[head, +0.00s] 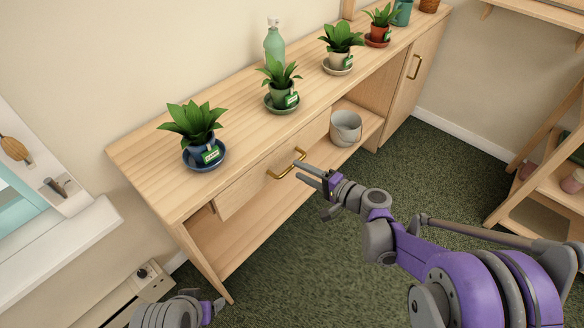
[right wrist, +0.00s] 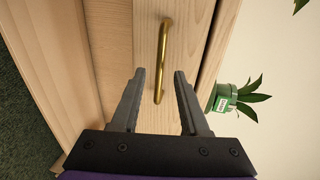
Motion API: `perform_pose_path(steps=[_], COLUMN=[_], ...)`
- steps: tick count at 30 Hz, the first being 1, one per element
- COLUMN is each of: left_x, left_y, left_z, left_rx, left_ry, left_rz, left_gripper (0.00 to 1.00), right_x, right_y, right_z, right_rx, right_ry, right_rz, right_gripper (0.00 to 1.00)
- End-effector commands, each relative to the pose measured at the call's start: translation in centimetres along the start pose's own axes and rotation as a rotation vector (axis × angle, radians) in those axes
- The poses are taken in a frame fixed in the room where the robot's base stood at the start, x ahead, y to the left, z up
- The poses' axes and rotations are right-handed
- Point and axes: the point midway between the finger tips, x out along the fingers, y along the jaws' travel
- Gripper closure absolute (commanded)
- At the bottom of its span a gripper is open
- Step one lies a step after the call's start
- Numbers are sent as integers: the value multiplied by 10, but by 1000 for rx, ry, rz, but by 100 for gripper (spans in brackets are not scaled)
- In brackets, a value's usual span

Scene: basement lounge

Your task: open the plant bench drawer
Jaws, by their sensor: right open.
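The plant bench (head: 150,162) is light wood and runs along the wall. Its drawer (head: 245,186) has a brass bar handle (head: 287,165) and looks shut. My right gripper (head: 310,174) is open and empty just in front of the handle. In the right wrist view, the handle (right wrist: 163,60) stands ahead, with its near end between or just beyond the tips of the right gripper (right wrist: 160,75); I cannot tell if they touch. My left arm's end shows at the bottom left (head: 205,312), but its fingers are not clear.
Potted plants on saucers (head: 205,160) and a green bottle (head: 274,45) stand on the bench top. A grey bucket (head: 346,128) sits on the open shelf. A wooden shelf unit (head: 540,190) stands at the right. Green carpet between is clear.

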Motion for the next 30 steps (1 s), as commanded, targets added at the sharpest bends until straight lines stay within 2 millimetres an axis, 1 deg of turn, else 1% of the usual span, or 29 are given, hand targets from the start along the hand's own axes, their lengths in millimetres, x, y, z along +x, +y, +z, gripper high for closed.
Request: perform_pose_path(steps=[1, 3, 7, 12, 19, 23, 24, 26, 27, 30], left_x=[3, 5, 8, 8, 8, 8, 8, 8, 8, 8], left_y=[0, 0, 0, 0, 0, 0, 0, 0, 0, 0], left_z=[1, 1, 2, 2, 2, 2, 2, 2, 2, 2], left_rx=[0, 0, 0, 0, 0, 0, 0, 0, 0, 0], left_ry=[-1, -1, -2, -2, -2, -2, -2, -2, -2, -2], left_rz=[0, 0, 0, 0, 0, 0, 0, 0, 0, 0], left_gripper=[28, 28, 28, 28, 28, 28, 28, 28, 28, 28], right_x=[10, 21, 35, 42, 42, 42, 42, 42, 42, 42], right_y=[1, 1, 1, 0, 0, 0, 0, 0, 0, 0], right_z=[1, 1, 0, 0, 0, 0, 0, 0, 0, 0], right_rx=[0, 0, 0, 0, 0, 0, 0, 0, 0, 0], right_ry=[-3, -3, -1, 0, 0, 0, 0, 0, 0, 0], right_rz=[0, 0, 1, 1, 1, 1, 1, 1, 1, 1], right_gripper=[55, 55, 55, 55, 55, 79, 86, 97, 100, 100])
